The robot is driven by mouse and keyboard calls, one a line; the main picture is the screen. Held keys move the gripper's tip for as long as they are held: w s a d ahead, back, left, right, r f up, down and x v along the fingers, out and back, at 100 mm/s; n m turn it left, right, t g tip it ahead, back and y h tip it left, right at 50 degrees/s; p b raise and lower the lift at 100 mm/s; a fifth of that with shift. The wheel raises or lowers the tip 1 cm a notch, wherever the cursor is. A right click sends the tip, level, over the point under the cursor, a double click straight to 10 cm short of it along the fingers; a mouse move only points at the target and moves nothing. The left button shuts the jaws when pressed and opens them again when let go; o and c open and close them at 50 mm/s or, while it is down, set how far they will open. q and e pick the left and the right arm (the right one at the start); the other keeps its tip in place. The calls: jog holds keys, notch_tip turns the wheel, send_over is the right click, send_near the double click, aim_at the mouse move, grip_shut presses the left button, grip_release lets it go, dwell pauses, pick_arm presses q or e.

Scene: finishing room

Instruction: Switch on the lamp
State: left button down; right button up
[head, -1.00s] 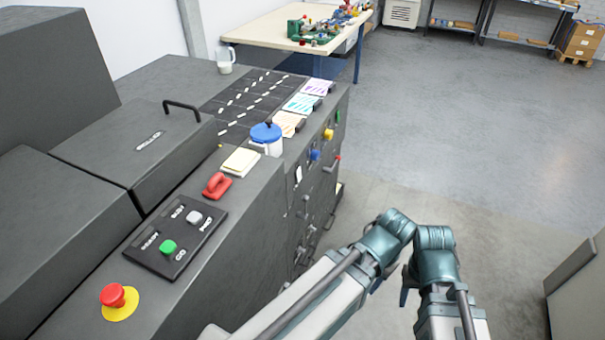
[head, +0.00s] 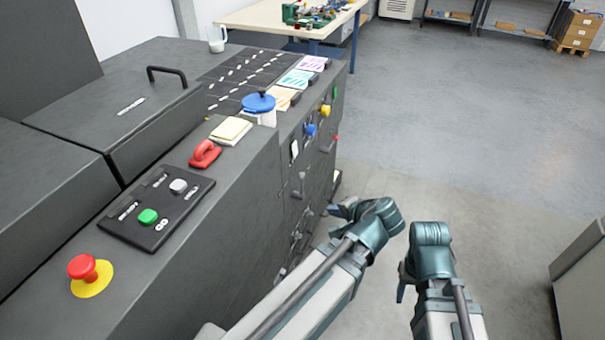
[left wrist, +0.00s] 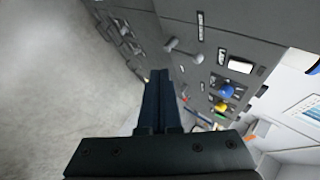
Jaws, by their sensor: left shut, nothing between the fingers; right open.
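No lamp is recognisable in either view. My left gripper (head: 334,210) is shut and empty, beside the machine's side face. Its closed fingers (left wrist: 158,90) point towards the panel. My right gripper (head: 402,284) is open and apart from the machine, its fingers partly hidden.
The machine top holds a red stop button (head: 83,267), a panel with a green button (head: 148,216), a red handle (head: 205,154), a pad (head: 231,130) and a blue-lidded pot (head: 259,104). A workbench (head: 260,17) stands behind.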

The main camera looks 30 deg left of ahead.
pick_arm(q)
jog(key=w+a+r+m+t+y+b, duration=0.3)
jog(key=w+a+r+t+y+b, duration=0.1)
jog(key=w+t+b, duration=0.2)
jog(key=shift+w+a+y+b, duration=0.15)
jog(key=shift+w+y+b, duration=0.15)
jog(key=shift+b, duration=0.2)
pick_arm(e)
notch_tip(320, 180, down, 9)
pick_arm(q)
jog(key=b, duration=0.1)
send_near(295, 149)
jog(key=w+a+f, duration=0.2)
jog(key=w+f, duration=0.1)
jog(key=w, duration=0.2)
jog(key=shift+w+a+r, duration=0.1)
jog(key=shift+w+a, duration=0.05)
jog(key=shift+a, duration=0.9)
pick_arm(e)
jog(key=shift+f, duration=0.6)
